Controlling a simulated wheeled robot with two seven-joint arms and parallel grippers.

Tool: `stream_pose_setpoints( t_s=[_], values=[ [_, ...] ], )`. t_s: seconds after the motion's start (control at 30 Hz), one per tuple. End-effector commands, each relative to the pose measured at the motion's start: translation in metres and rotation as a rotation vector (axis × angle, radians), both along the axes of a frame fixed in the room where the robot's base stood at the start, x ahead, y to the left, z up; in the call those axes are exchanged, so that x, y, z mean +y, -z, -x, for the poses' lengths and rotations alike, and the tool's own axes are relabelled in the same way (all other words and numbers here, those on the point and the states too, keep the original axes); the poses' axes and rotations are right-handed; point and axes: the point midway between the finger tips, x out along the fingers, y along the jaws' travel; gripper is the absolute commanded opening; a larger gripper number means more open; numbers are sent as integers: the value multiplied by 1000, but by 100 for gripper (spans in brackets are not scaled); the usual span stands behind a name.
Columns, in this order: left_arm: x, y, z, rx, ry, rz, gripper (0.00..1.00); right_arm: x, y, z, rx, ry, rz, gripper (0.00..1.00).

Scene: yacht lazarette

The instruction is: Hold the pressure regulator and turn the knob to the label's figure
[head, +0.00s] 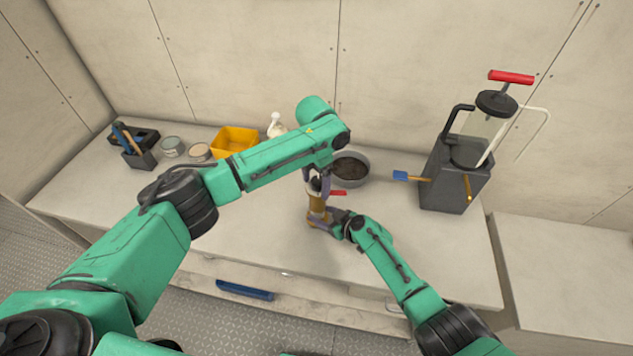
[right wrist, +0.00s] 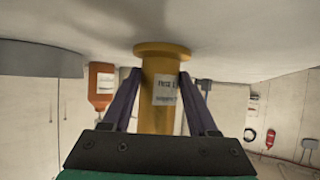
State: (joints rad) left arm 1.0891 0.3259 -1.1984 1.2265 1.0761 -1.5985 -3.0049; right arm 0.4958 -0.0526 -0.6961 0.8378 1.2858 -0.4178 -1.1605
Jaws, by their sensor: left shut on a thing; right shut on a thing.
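The pressure regulator (head: 317,204) is a brass-yellow body standing upright on the worktop. It shows large in the right wrist view (right wrist: 160,95), upside down there, with a flanged foot against the worktop. A white label (right wrist: 165,89) faces that camera; its print is too small to read surely. My right gripper (head: 318,222) is shut on the body, one finger on each side. My left gripper (head: 316,183) comes down from above and is shut on the knob at the regulator's top. The fingers and arm mostly hide the knob, and its setting cannot be read.
A round grey pan (head: 363,180) stands close behind the regulator. A dark grey tank (head: 440,185) with a red-handled pump is at right. A yellow bin (head: 222,139), tins and a tool caddy (head: 146,160) are at back left. The front worktop is clear.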

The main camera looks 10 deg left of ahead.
Motion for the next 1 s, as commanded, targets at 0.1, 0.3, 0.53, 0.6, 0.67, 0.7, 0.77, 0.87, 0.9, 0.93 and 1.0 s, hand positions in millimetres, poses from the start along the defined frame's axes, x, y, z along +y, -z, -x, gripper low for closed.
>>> stream_pose_setpoints(
  t_s=[0.1,0.3,0.53,0.6,0.67,0.7,0.77,0.87,0.9,0.93,1.0],
  values=[
    [-7,-1,1,-2,11,15,35,5,1,4,4,-14,-1,0],
    [-7,-1,0,-2,9,15,90,5,1,5,5,-14,-2,0],
    [-5,-6,0,-2,6,12,90,4,2,4,6,-11,-2,0],
    [-5,-14,0,-4,7,12,90,4,2,4,7,-10,-2,0],
    [-5,-22,0,-3,6,10,90,4,2,4,7,-9,-1,0],
    [-5,-27,0,-5,6,10,90,3,2,4,7,-9,-1,0],
    [-4,-34,0,-3,5,9,90,3,2,4,6,-8,-1,0],
    [-3,-46,0,-4,3,7,90,3,2,4,7,-7,-1,0],
    [-3,-52,0,-5,2,9,90,3,2,4,7,-7,-1,0],
    [-3,-55,0,-4,2,8,90,2,2,4,7,-7,0,0],
    [-3,-63,0,-3,2,7,90,2,2,3,7,-7,0,0]
  ],
)
